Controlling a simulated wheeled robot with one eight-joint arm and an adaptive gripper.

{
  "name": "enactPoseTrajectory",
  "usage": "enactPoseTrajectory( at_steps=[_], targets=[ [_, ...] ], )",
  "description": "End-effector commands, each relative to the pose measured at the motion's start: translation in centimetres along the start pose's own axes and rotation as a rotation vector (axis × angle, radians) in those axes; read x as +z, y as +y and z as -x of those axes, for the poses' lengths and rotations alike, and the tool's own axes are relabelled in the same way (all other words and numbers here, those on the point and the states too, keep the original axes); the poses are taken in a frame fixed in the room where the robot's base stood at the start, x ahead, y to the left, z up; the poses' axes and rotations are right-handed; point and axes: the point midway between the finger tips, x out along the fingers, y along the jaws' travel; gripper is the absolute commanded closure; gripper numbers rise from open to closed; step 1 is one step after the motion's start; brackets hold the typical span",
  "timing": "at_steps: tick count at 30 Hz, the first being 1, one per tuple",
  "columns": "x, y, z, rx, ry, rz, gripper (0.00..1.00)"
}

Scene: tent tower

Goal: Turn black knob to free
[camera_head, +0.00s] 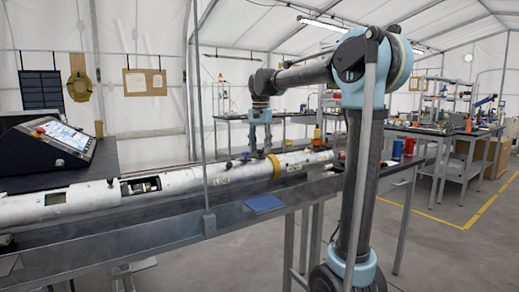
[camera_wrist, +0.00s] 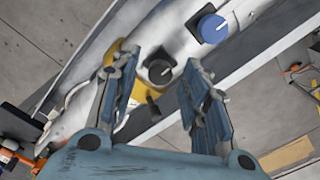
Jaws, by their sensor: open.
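The black knob (camera_wrist: 160,71) is round and stands on a pale, long cylinder (camera_wrist: 240,12) in the wrist view. A light mark shows on its top; I cannot read its setting. My gripper (camera_wrist: 160,60) is open, with one finger to each side of the knob in the picture. I cannot tell how far above the knob the fingers are, and they do not visibly grip it. In the head view my gripper (camera_head: 260,140) points down over the cylinder (camera_head: 160,183), near its yellow band (camera_head: 276,167).
A blue-topped knob (camera_wrist: 214,28) sits close by on the same cylinder. A control box with a screen (camera_head: 65,137) stands at the left. A vertical pole (camera_head: 200,110) stands before the bench. Open floor (camera_head: 440,245) lies at right.

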Motion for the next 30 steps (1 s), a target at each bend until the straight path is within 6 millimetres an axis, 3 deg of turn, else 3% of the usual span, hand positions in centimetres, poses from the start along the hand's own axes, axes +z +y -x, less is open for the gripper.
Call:
enactPoseTrajectory(
  at_steps=[10,15,30],
  targets=[
    [0.0,-0.01,-0.28,0.0,0.0,0.0,0.6],
    [0.0,-0.01,-0.27,0.0,0.0,0.0,0.99],
    [0.02,0.0,-0.26,-0.001,-0.001,0.077,1.0]
  ],
)
